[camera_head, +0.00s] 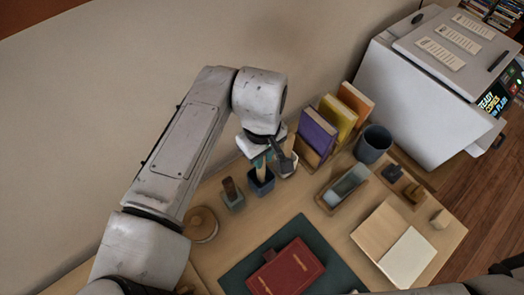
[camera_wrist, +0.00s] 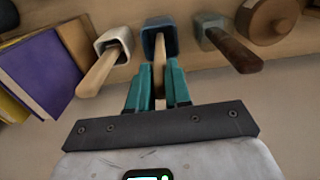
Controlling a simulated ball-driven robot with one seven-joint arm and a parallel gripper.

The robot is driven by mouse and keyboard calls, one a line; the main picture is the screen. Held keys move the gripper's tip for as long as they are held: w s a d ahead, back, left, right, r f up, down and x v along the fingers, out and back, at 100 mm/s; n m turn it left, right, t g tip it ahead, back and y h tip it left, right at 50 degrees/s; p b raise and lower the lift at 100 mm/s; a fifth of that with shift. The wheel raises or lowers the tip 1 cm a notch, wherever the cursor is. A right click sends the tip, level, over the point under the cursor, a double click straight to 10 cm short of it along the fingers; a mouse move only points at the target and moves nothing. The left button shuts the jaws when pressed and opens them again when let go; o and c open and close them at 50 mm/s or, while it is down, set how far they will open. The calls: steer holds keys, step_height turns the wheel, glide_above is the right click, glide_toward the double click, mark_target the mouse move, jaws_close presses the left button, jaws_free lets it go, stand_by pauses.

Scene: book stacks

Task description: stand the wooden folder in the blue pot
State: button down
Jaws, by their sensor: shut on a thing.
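The wooden folder (camera_wrist: 159,52) is a pale flat stick between the teal fingers of my gripper (camera_wrist: 158,88), which is shut on it. Its far end reaches the mouth of the blue pot (camera_wrist: 160,24) in the wrist view and appears to be inside; how deep it sits is hidden. In the head view the dark blue pot (camera_head: 262,186) stands on the desk directly below my gripper (camera_head: 262,160), and the folder (camera_head: 261,171) looks nearly upright over it.
A white pot (camera_wrist: 98,42) with a wooden-handled tool stands close on one side, a grey pot (camera_wrist: 210,22) with a brown handle on the other. A round wooden object (camera_head: 201,225), upright books (camera_head: 317,133), a dark cup (camera_head: 373,144) and a red book (camera_head: 287,270) are nearby.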

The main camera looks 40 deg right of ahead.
steer(key=shift+f, duration=0.25)
steer(key=c, duration=1)
jaws_free()
step_height(320, 180, up, 11)
steer(key=shift+f+b, duration=0.1)
steer(key=shift+b, duration=0.3)
stand_by(0.4)
